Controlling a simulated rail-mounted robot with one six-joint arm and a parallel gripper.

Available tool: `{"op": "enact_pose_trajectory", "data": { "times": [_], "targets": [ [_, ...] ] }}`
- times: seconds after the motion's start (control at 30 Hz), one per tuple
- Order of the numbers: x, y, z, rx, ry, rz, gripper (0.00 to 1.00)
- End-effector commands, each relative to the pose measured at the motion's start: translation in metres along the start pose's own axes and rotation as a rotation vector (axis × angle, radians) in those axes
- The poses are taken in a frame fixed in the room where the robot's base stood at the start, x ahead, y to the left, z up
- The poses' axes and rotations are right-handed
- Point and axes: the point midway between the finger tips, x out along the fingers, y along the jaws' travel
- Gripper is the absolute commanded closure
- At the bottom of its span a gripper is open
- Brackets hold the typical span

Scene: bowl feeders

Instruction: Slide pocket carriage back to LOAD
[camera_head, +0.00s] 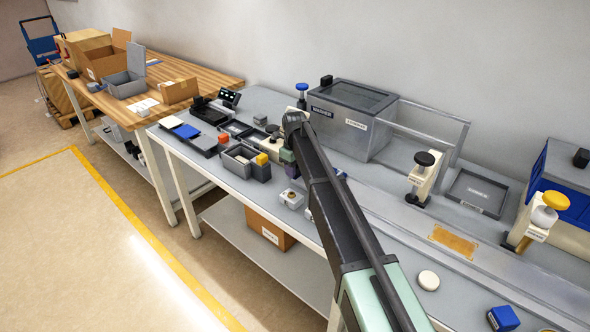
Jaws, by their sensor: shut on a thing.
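My arm reaches from the bottom of the head view toward the back left of the grey bench. My gripper (285,160) is at its far end, low over the bench, small and partly hidden by my own arm. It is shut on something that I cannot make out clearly. A cream block with a dark knob (271,143) is close beside the gripper; I cannot tell whether they touch. I cannot single out the pocket carriage or read a LOAD mark. A long grey rail (490,273) runs along the bench to the right.
Grey bins (238,162) stand left of the gripper. A grey lidded box (350,118) stands behind my arm. Knobbed cream posts (424,178) and (533,224), a shallow tray (477,194) and a brass plate (453,241) lie to the right. A white disc (428,280) and blue block (503,318) are near the front.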

Motion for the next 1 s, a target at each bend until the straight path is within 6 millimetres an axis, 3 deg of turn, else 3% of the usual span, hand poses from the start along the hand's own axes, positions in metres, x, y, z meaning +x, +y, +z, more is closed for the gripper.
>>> {"op": "enact_pose_trajectory", "data": {
  "times": [0.03,0.2,0.57,1.0],
  "targets": [
    [-0.001,0.0,0.005,0.0,-0.008,0.0,0.61],
    [-0.001,-0.001,0.004,0.0,-0.006,-0.001,0.38],
    [-0.01,-0.001,0.002,0.0,-0.004,-0.001,0.38],
    [-0.106,0.0,0.003,0.0,-0.005,-0.001,0.38]
  ]
}}
